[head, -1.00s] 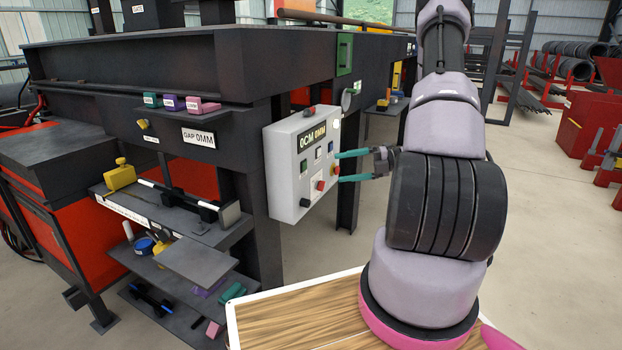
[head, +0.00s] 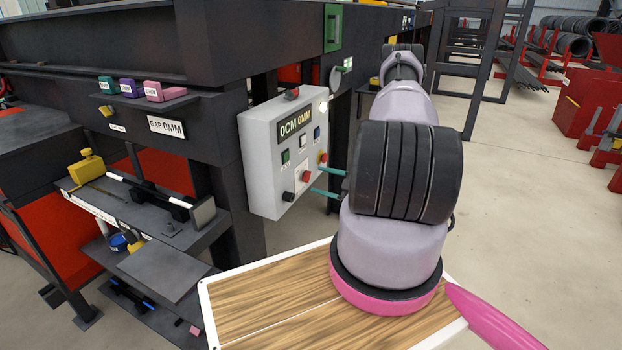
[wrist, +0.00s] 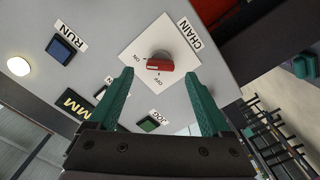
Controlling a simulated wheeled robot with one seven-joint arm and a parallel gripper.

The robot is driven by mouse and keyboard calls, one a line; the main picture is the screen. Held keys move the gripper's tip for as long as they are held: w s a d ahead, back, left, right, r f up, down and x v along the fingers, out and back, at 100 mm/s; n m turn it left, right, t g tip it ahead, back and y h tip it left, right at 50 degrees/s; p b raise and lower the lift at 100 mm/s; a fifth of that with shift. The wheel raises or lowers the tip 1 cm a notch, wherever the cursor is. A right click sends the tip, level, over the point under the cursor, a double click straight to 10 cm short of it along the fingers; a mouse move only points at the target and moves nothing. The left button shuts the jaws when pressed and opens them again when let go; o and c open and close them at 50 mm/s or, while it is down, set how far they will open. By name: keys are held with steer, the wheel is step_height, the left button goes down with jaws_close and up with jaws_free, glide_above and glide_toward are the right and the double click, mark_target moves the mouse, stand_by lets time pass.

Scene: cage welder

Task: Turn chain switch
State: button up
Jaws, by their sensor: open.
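The chain switch (wrist: 160,64) is a red knob on a white plate, beside a CHAIN label and ON and OFF marks. In the wrist view its red bar lies roughly crosswise between my fingertips. My gripper (wrist: 158,75) is open, with one teal finger to each side of the knob. I cannot tell whether either finger touches it. In the head view the switch (head: 306,176) is low on the front of the grey control box (head: 262,150). My teal fingers reach it from the right, and my arm hides the rest of my gripper.
The blue RUN button (wrist: 62,47) and green JOG button (wrist: 149,123) are near the switch. A red button (head: 292,94) tops the box. The dark machine frame (head: 110,45) stands behind it. Open floor (head: 540,180) lies to the right.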

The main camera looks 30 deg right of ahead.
mark_target(306, 176)
steer(key=shift+x, duration=2.15)
jaws_close()
